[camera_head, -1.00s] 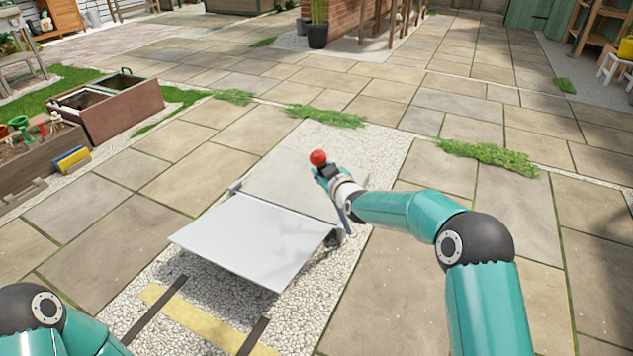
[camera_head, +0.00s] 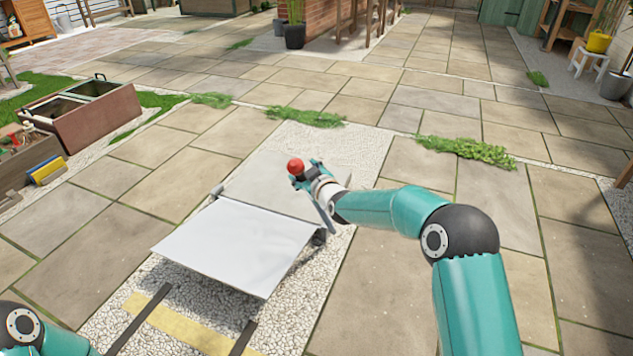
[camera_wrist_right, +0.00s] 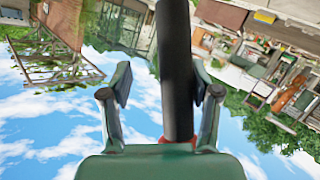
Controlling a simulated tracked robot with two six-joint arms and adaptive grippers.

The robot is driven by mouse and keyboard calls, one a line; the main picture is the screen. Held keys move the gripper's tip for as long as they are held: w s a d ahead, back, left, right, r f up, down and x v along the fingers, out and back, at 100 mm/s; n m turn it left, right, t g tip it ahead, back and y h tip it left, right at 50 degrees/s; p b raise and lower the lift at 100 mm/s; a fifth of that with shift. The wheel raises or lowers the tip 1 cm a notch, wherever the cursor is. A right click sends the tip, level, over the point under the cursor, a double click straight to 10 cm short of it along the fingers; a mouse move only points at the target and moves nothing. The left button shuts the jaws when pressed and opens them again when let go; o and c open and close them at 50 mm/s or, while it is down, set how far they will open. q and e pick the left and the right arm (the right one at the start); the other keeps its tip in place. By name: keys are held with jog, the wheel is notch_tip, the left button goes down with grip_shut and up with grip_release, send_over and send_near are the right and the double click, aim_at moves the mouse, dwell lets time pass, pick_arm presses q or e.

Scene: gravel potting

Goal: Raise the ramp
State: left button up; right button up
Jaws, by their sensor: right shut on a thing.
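The ramp (camera_head: 235,245) is a pale, flat panel joined along its far edge to a grey platform (camera_head: 270,185). Its near edge hangs above the gravel, with shadow under it. A lever with a red knob (camera_head: 295,165) stands at the platform's right side. My right gripper (camera_head: 304,177) is shut on the lever just below the knob. In the right wrist view, the dark lever shaft (camera_wrist_right: 174,60) runs between the fingers of my right gripper (camera_wrist_right: 161,85), and a bit of red shows near the palm. My left gripper is out of view; only part of my left arm shows at the lower left.
Two dark strips and a yellow band (camera_head: 185,325) lie on the gravel before the ramp. A brown planter box (camera_head: 95,120) stands at the left. Grass tufts (camera_head: 465,150) edge the gravel. Paving to the right is open.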

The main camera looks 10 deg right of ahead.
jog(key=v, duration=1.1)
jog(key=shift+d+r, duration=0.15)
